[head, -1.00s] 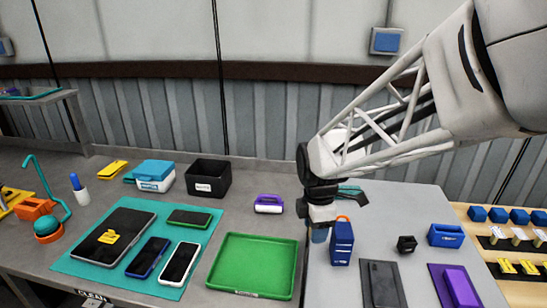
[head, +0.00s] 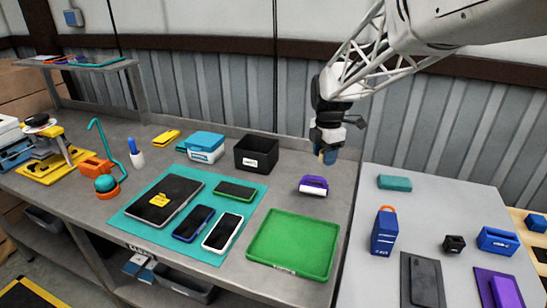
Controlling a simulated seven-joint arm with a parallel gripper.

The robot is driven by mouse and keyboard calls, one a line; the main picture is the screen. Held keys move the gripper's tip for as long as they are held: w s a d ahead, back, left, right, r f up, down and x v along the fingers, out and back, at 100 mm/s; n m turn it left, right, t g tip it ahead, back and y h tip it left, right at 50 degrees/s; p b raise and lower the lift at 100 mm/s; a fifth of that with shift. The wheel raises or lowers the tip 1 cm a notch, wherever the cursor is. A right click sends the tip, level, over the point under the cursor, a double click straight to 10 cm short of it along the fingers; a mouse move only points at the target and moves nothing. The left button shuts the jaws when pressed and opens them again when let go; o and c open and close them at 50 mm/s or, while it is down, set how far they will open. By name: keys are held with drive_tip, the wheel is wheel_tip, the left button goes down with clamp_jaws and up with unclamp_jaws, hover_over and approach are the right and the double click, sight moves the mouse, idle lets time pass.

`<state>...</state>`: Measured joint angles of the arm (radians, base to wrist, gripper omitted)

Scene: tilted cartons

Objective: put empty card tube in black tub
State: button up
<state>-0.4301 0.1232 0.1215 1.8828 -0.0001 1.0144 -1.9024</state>
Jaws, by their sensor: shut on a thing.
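The black tub (head: 258,147) is an open dark box with a white label, standing upright near the back of the grey bench. My gripper (head: 328,156) is to the right of the tub in the head view, raised above the bench's back right part. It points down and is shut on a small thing. The gripper and tub are clearly apart. The tub's floor is hidden by its front wall.
A purple and white item (head: 313,186) stands below my gripper in the picture. A blue-lidded white box (head: 206,145) is left of the tub. A green tray (head: 294,243) and teal mat (head: 137,213) lie in front. A blue container (head: 384,232) stands on the right table.

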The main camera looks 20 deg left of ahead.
drive_tip(key=w+a+n, duration=0.4)
drive_tip(key=w+a, duration=0.6)
drive_tip(key=a, duration=0.5)
drive_tip(key=w+a+f+n, duration=0.1)
drive_tip(key=w+a+n, duration=0.4)
drive_tip(key=w+a, duration=0.6)
drive_tip(key=a, duration=0.3)
drive_tip(key=shift+w+a+f, duration=0.2)
drive_tip(key=shift+a, duration=0.2)
wheel_tip(320, 180, down, 14)
drive_tip(key=shift+f, duration=0.1)
drive_tip(key=shift+f, duration=1.9)
drive_tip(key=shift+f, duration=0.15)
